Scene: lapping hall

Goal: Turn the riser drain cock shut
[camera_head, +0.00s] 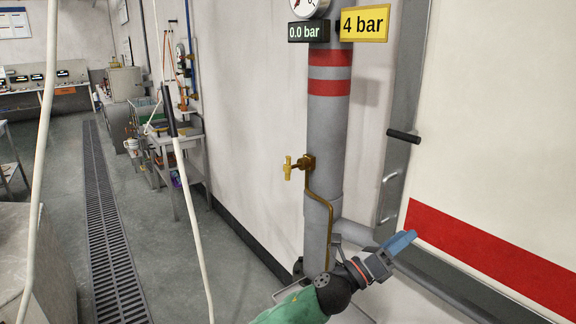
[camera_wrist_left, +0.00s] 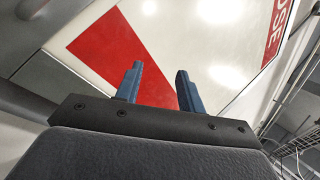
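The riser drain cock (camera_head: 307,164) is a small brass cock on the left side of the grey riser pipe (camera_head: 325,130). Its brass handle (camera_head: 288,168) sticks out to the left, and a thin brass drain tube runs down the pipe from it. My left gripper (camera_head: 401,243) is to the right of the riser and lower than the cock, pointing at the white panel with the red stripe. It is empty and apart from the cock. Its two blue fingers stand apart in the left wrist view (camera_wrist_left: 158,90). My right gripper is not in view.
A dark display (camera_head: 305,31) reads 0.0 bar beside a yellow 4 bar sign (camera_head: 364,23), under a partly cut-off gauge. A black handle (camera_head: 404,136) sticks out at the right. Pale hoses hang at the left. The floor by the drain grate (camera_head: 108,230) is clear.

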